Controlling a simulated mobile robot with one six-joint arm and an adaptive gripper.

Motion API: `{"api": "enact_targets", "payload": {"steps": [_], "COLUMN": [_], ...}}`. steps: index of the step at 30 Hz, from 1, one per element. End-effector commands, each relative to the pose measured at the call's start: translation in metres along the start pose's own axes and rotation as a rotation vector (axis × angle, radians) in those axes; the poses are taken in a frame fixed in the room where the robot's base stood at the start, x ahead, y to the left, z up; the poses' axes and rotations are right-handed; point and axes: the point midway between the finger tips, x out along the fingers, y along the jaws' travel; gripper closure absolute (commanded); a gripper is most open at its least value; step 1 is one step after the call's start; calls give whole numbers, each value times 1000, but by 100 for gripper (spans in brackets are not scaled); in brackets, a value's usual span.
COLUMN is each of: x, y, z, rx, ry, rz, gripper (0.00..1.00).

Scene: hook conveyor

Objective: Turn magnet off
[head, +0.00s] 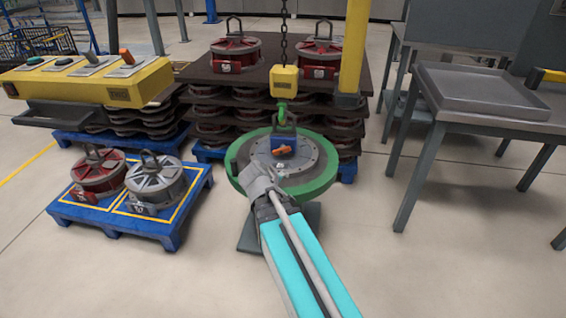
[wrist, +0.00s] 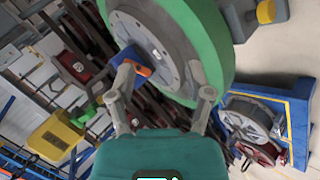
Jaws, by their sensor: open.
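The magnet (head: 318,184) is a round disc with a green rim and a grey bolted top. It hangs below or is linked to a green hook (head: 282,112) under a yellow hoist block (head: 284,80). A blue box with an orange-red switch (head: 283,149) sits on its top. In the wrist view the magnet's green rim (wrist: 200,35) fills the upper middle, with the orange switch (wrist: 140,70) by the left fingertip. My gripper (head: 262,184) is open at the near side of the magnet, its fingers (wrist: 163,88) spread. Whether a finger touches the switch cannot be told.
A blue pallet (head: 165,229) with a red and a grey round part stands left. A yellow control panel (head: 95,82) with levers is beyond it. Stacked racks (head: 215,77) and a yellow post (head: 356,45) stand behind. A grey table (head: 480,90) is right. Front floor is clear.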

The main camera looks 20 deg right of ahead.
Motion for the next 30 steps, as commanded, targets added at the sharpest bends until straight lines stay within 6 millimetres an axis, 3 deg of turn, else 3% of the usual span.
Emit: {"api": "enact_targets", "payload": {"steps": [1,12,21,30], "x": [16,64,91,103], "y": [-4,13,8,-2], "z": [0,-25,-48,-64], "rx": [-32,-326,-612,-824], "ry": [20,163,250,294], "rz": [45,384,627,769], "gripper": [34,34,34,34]}}
